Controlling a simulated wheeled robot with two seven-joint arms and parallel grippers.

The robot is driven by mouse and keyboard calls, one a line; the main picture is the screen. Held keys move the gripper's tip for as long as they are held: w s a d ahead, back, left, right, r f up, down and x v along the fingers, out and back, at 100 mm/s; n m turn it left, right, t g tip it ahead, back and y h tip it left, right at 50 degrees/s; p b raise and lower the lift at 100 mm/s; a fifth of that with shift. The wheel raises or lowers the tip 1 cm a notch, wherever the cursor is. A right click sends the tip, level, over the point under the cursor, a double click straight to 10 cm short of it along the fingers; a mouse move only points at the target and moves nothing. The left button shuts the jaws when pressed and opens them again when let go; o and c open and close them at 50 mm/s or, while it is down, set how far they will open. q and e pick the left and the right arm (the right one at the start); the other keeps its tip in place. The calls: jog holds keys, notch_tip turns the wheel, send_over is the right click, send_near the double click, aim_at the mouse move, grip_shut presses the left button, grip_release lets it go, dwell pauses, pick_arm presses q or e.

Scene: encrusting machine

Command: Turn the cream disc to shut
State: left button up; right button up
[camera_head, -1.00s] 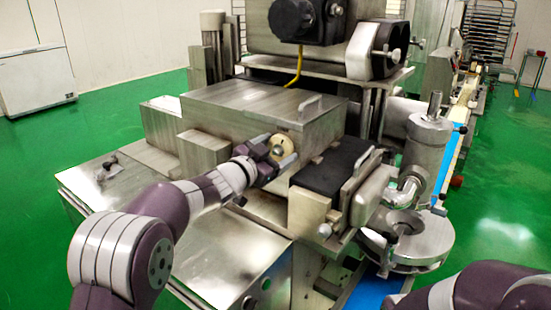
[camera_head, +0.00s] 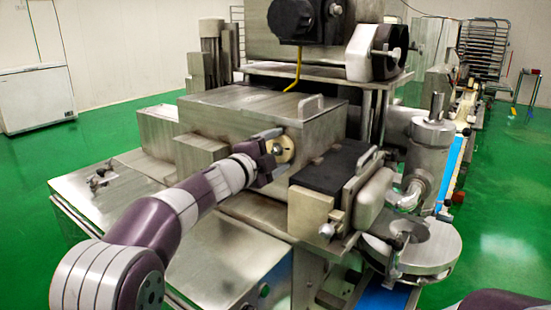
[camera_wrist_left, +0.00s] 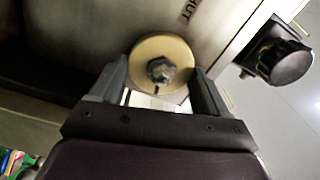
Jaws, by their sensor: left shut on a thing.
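The cream disc (camera_head: 286,146) sits on the front face of the steel housing. It also shows in the left wrist view (camera_wrist_left: 150,48), with a dark hex bolt at its centre and a small dark mark below the bolt. My left gripper (camera_head: 278,150) is shut on the disc, with one finger on each side of its rim in the left wrist view (camera_wrist_left: 161,82). Part of a label ending in "UT" (camera_wrist_left: 189,10) shows upside down on the panel beside the disc. Of my right arm, only a piece shows at the bottom right corner; its gripper is out of view.
A black-topped block (camera_head: 330,168) stands close to the right of the disc. A steel lid handle (camera_head: 311,106) rises above it. A round hopper part (camera_head: 425,245) is farther right. A flat steel cover (camera_head: 222,255) lies below my left arm.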

pick_arm(q)
jog(key=shift+f+m+b, duration=0.25)
jog(key=shift+m+b, duration=0.35)
jog(key=shift+m, duration=0.9)
jog(key=o, duration=1)
jog(key=shift+s, duration=0.1)
jog(key=shift+s+r, duration=0.1)
jog(key=shift+s+a, duration=0.1)
jog(key=shift+a, duration=0.05)
jog(key=b+v, duration=0.3)
jog(key=v, duration=0.9)
